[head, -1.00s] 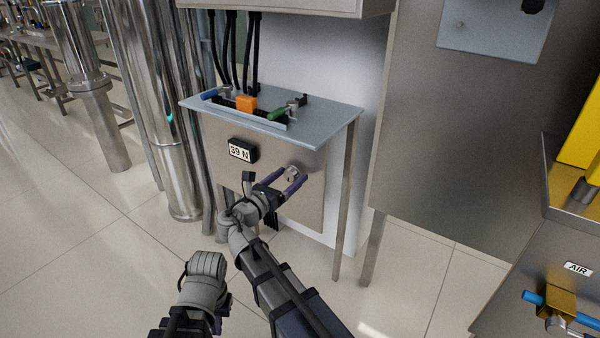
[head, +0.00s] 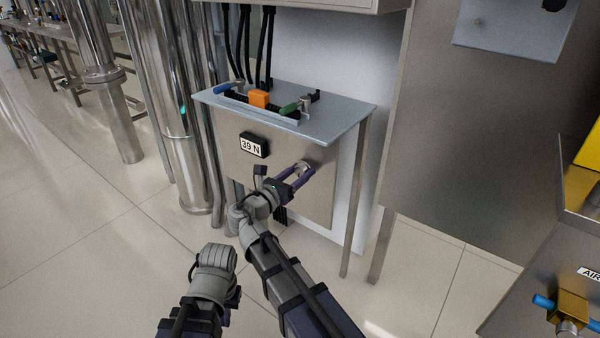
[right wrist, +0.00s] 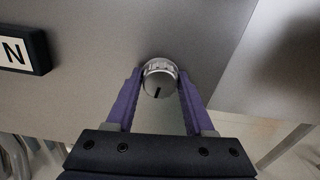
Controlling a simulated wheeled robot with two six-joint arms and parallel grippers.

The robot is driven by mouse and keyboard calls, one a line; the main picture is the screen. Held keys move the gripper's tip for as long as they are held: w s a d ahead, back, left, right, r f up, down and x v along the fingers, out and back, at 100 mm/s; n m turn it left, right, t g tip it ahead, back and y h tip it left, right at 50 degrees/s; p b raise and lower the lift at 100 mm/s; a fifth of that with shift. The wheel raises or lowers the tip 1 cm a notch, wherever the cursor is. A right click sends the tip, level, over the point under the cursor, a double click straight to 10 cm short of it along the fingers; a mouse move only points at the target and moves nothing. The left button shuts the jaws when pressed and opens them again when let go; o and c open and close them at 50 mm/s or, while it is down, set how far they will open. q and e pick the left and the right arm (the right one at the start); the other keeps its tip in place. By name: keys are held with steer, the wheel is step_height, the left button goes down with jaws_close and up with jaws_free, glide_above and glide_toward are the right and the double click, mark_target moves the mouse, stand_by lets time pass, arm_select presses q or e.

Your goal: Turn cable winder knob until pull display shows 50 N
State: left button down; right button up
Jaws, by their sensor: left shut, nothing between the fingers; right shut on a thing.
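The cable winder knob (right wrist: 160,80) is a round silver knob with a dark mark on its face, low on the panel front. My right gripper (head: 303,170) has its two purple fingers on either side of the knob and is shut on it. In the right wrist view the gripper (right wrist: 160,88) has the knob between its fingertips. The pull display (head: 254,147) is a black box on the panel reading 39 N; only its "N" end (right wrist: 15,53) shows in the right wrist view. My left gripper (head: 228,292) is low in the head view, away from the panel, shut and empty, its fingertips mostly hidden.
A grey shelf (head: 340,118) above the panel carries an orange block (head: 259,99) and blue and green handles. Steel pipes (head: 185,120) stand at left, a steel cabinet (head: 470,150) at right. The floor in front is clear.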

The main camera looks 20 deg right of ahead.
steer(key=shift+m, duration=0.3)
jaws_close()
steer(key=m, duration=0.3)
steer(key=shift+m, duration=2.3)
steer(key=o, duration=1.3)
jaws_free()
steer(key=shift+a, duration=0.1)
